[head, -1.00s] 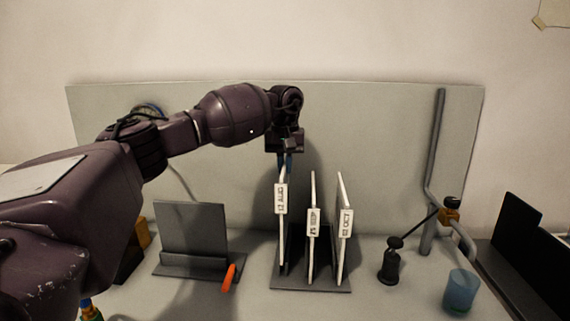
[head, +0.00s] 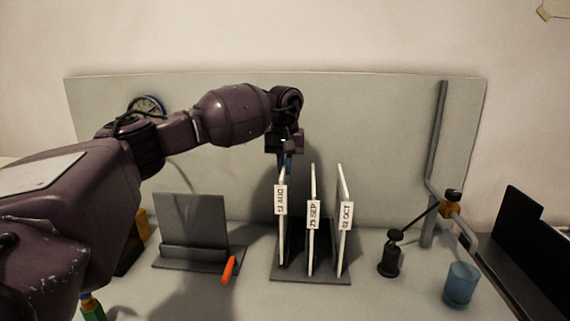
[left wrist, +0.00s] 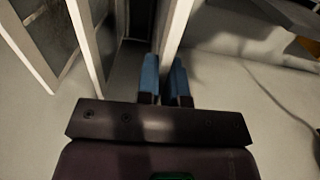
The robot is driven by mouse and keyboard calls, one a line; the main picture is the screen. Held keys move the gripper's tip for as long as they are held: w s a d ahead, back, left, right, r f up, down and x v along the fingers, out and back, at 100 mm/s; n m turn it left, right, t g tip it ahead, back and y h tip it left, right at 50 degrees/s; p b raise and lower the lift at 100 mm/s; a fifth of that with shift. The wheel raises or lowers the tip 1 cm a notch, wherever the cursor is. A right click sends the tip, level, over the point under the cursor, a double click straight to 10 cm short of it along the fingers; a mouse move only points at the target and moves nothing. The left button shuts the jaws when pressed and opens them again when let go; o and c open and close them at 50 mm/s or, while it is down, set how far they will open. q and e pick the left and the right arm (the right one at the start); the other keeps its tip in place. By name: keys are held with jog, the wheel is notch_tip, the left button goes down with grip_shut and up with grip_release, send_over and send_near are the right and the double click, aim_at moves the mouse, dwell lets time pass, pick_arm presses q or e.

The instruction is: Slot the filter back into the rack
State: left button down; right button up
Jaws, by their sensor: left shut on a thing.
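The rack (head: 310,278) stands on the table in the middle of the head view, with three upright white-framed filters in it. The left one, labelled AUG (head: 281,225), is under my left gripper (head: 284,160). The middle one is labelled SEP (head: 313,235) and the right one OCT (head: 345,228). In the left wrist view the blue fingertips (left wrist: 166,82) are shut on the AUG filter's edge (left wrist: 174,30). This filter stands upright in the rack's left place; whether its bottom is fully seated is hard to tell. My right gripper is not in view.
A dark grey stand (head: 193,225) with an orange object (head: 229,269) at its front is left of the rack. A black knobbed tool (head: 391,258), a blue cup (head: 461,285) and a grey pipe (head: 433,170) are to the right. A panel (head: 380,140) rises behind.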

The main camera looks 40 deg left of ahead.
pick_arm(q)
jog(key=shift+f, duration=1.35)
jog(key=shift+f+b, duration=0.35)
jog(key=shift+f, duration=0.15)
jog(key=c, duration=1.2)
grip_release()
jog(key=shift+o, duration=0.2)
